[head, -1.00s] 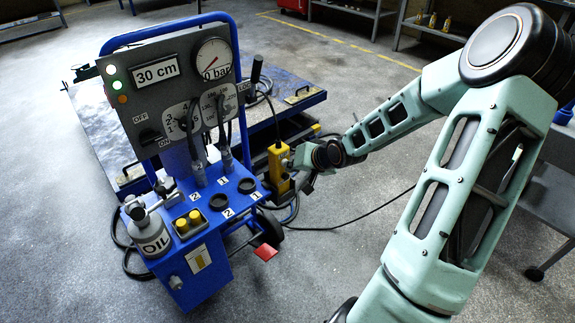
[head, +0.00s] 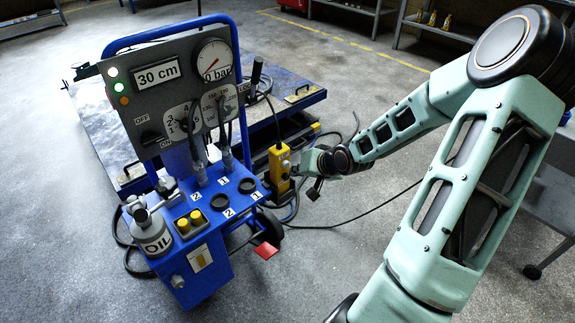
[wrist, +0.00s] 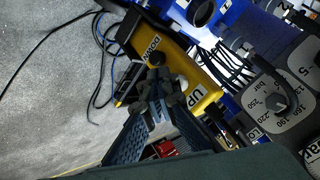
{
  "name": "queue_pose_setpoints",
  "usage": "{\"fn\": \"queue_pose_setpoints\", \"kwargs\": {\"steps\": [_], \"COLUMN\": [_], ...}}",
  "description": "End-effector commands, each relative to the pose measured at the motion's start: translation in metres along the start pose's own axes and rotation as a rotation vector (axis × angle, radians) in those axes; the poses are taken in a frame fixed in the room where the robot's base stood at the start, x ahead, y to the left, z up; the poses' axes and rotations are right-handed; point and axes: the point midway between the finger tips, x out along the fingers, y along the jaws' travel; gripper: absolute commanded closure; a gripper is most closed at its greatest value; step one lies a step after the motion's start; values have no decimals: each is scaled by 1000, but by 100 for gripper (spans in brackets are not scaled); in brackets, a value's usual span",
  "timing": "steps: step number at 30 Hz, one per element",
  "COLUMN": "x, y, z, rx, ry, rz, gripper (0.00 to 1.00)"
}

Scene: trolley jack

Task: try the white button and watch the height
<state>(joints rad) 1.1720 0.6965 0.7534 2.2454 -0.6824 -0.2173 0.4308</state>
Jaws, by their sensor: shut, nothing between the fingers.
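The yellow hand control (head: 280,162) hangs at the right side of the blue jack cart. In the wrist view the yellow control (wrist: 186,60) shows the labels UP and DOWN. My gripper (wrist: 157,75) is shut and empty, in front of the control, its tips overlapping the face between the labels; I cannot tell whether they touch. In the head view my gripper (head: 316,188) is just right of the control. The height display (head: 158,74) reads 30 cm.
The pressure gauge (head: 214,60) reads near 0 bar. A black cable crosses the floor. The floor in front is clear.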

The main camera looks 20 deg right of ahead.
Motion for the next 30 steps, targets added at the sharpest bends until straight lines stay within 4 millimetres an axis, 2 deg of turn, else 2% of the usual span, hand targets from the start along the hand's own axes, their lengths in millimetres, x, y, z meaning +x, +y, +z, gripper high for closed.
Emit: {"fn": "queue_pose_setpoints", "kwargs": {"steps": [15,30], "x": [-33,-34], "y": [22,25], "z": [22,25], "rx": [3,1], "ry": [-2,0], "rz": [1,1], "gripper": [100,100]}}
